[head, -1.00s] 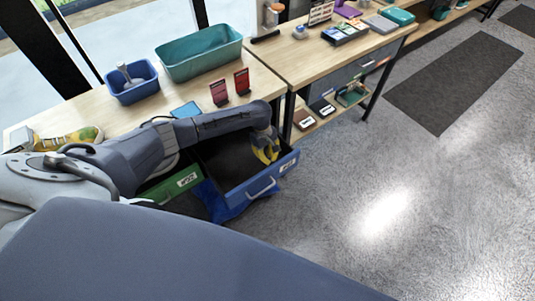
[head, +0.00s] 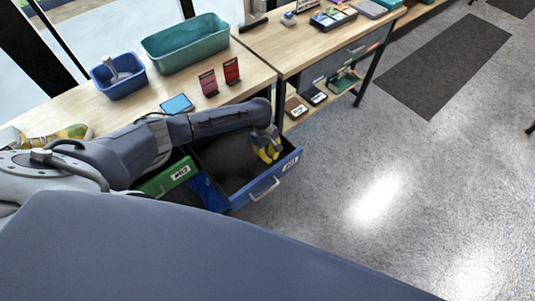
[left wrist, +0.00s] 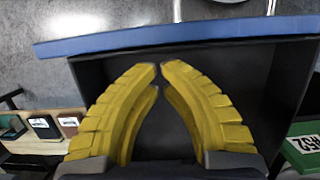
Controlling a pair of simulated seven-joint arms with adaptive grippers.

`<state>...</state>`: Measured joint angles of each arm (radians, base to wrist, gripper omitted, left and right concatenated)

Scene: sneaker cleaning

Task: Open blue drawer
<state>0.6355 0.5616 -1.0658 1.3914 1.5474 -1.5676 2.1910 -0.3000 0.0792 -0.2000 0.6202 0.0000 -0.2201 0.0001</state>
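The blue drawer (head: 262,184) is pulled out from under the wooden table, with its front panel, pale handle and label showing in the head view. Its dark inside looks empty. My left gripper (head: 267,156), with yellow fingers, is at the inside of the drawer near its front panel. In the left wrist view the blue drawer's front edge (left wrist: 180,35) runs across the top. The left fingertips (left wrist: 160,68) nearly meet there, with nothing between them. Contact with the front panel cannot be told. My right gripper is not seen.
A green drawer (head: 165,180) is beside the blue one, partly hidden by my arm. The table holds a teal bin (head: 187,50), a blue basket (head: 118,84) and red cards (head: 231,71). Floor (head: 350,200) in front of the drawer is clear.

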